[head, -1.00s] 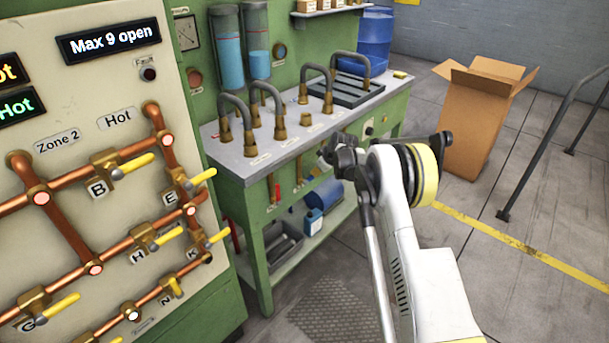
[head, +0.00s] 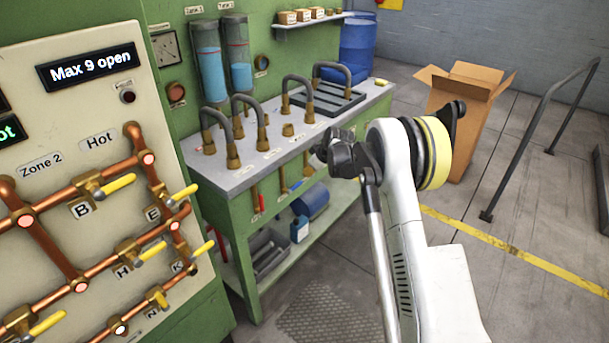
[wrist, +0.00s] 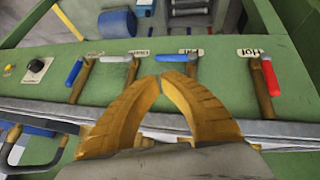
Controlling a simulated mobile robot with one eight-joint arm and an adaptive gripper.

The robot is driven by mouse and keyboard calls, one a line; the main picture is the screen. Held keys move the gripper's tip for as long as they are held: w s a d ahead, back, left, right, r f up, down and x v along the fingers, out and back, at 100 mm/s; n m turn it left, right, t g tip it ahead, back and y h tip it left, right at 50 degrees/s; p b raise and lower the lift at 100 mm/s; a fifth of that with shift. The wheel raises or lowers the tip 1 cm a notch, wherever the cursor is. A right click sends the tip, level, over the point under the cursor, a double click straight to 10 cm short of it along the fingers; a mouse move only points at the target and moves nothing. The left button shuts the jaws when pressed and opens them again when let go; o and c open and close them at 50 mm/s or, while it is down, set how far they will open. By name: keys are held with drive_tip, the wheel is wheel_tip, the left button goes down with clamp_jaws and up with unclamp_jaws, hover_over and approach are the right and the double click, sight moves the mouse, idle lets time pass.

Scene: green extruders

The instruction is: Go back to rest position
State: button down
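My arm crosses the right half of the head view, and my gripper (head: 335,152) is at its far end, in front of the workbench and partly hidden by its own dark links. In the wrist view, my gripper (wrist: 161,79) shows two ribbed tan fingers curving inward. Their tips come together or very nearly so, with nothing held between them. Beyond the fingers is the green bench front with a row of valve levers: a blue one (wrist: 75,71), a white one (wrist: 116,59), another blue one (wrist: 171,57) and a red one (wrist: 270,76). The fingers look apart from the levers.
A pipe panel (head: 98,130) with yellow-handled valves stands at left, its display reading "Max 9 open". The green workbench (head: 236,170) carries bent pipes. An open cardboard box (head: 459,127) and a metal railing (head: 541,120) stand at right.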

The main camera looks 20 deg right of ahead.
drive_tip(key=s+a+r+m+h, duration=0.1)
drive_tip(key=s+a+r+m, duration=0.1)
drive_tip(key=s+r, duration=1)
drive_tip(key=s+a+r+m, duration=0.2)
drive_tip(key=s+r, duration=0.9)
drive_tip(key=s, duration=0.1)
drive_tip(key=s+a+f+m, duration=0.1)
drive_tip(key=s+m, duration=0.1)
drive_tip(key=s, duration=1.1)
drive_tip(key=s+a+f+m+h, duration=0.1)
drive_tip(key=s+m, duration=0.1)
drive_tip(key=s, duration=1.1)
drive_tip(key=shift+f+p, duration=0.3)
drive_tip(key=shift+p, duration=0.05)
